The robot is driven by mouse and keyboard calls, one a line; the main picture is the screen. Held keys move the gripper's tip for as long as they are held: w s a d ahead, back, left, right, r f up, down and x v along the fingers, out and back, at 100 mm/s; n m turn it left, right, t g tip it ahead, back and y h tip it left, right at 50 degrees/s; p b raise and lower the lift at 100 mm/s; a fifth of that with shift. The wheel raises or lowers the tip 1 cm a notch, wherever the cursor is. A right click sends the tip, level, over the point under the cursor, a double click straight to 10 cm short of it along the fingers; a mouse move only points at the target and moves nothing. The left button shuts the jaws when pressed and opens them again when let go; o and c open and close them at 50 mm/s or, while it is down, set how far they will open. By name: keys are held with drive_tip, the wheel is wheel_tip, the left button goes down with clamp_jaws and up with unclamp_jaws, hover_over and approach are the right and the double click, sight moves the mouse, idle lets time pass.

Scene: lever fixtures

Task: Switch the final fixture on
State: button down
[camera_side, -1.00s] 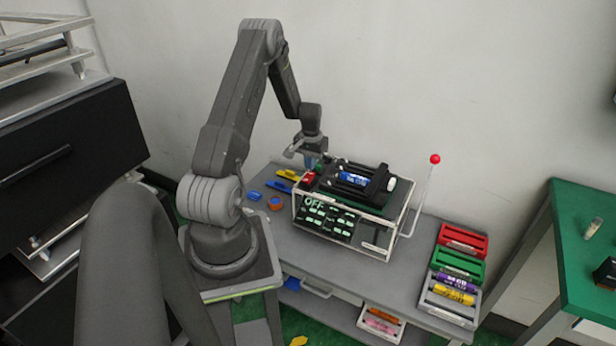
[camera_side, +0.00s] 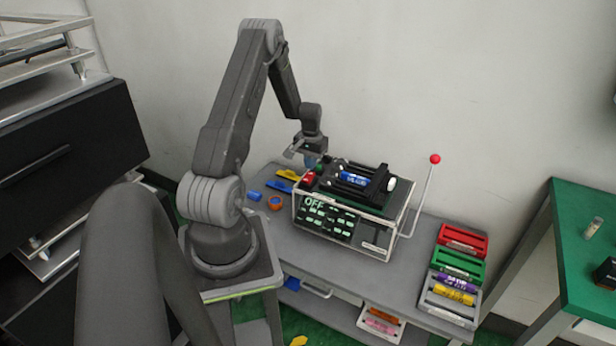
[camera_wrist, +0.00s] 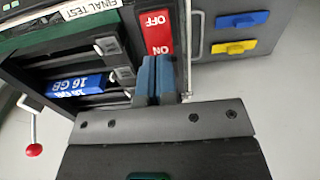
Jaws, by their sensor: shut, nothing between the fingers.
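The final test fixture (camera_side: 372,248) is a box with a white frame on the grey bench; its front display (camera_side: 315,203) reads OFF. A red rocker switch (camera_wrist: 157,35) marked OFF and ON shows in the wrist view, beside the FINAL TEST label (camera_wrist: 92,8). My gripper (camera_wrist: 155,72) is shut and empty, its blue fingertips at the ON end of the switch. Whether they touch it is unclear. In the side view my gripper (camera_side: 310,160) is over the fixture's back left corner. A blue 16 GB module (camera_wrist: 78,86) sits in the fixture's black holder.
A lever with a red ball (camera_side: 435,159) rises at the fixture's right side. Red (camera_side: 462,240) and green (camera_side: 458,262) trays stand to the right.

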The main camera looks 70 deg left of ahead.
sight(311, 174)
drive_tip(key=shift+f, duration=1.4)
idle(0.7)
drive_tip(key=shift+r, duration=3.55)
drive_tip(key=w+d+r+m+t+y, duration=0.1)
drive_tip(key=w+d+r+m, duration=0.15)
drive_tip(key=d+r, duration=0.7)
drive_tip(key=w+d+r+m+t, duration=0.1)
drive_tip(key=w+d+r+m, duration=0.15)
drive_tip(key=d+r, duration=0.75)
drive_tip(key=s+d+r+m+t, duration=0.1)
drive_tip(key=s+d+r, duration=0.1)
drive_tip(key=s+d, duration=0.2)
drive_tip(key=s+d+r+m+t, duration=0.1)
drive_tip(key=s+d, duration=0.3)
drive_tip(key=d, duration=0.6)
drive_tip(key=s+d+r+m+t+h, duration=0.1)
drive_tip(key=s+d+r+m, duration=0.1)
drive_tip(key=s+d, duration=0.3)
drive_tip(key=d+r, duration=0.1)
drive_tip(key=d, duration=0.1)
drive_tip(key=shift+d+r+t, duration=0.3)
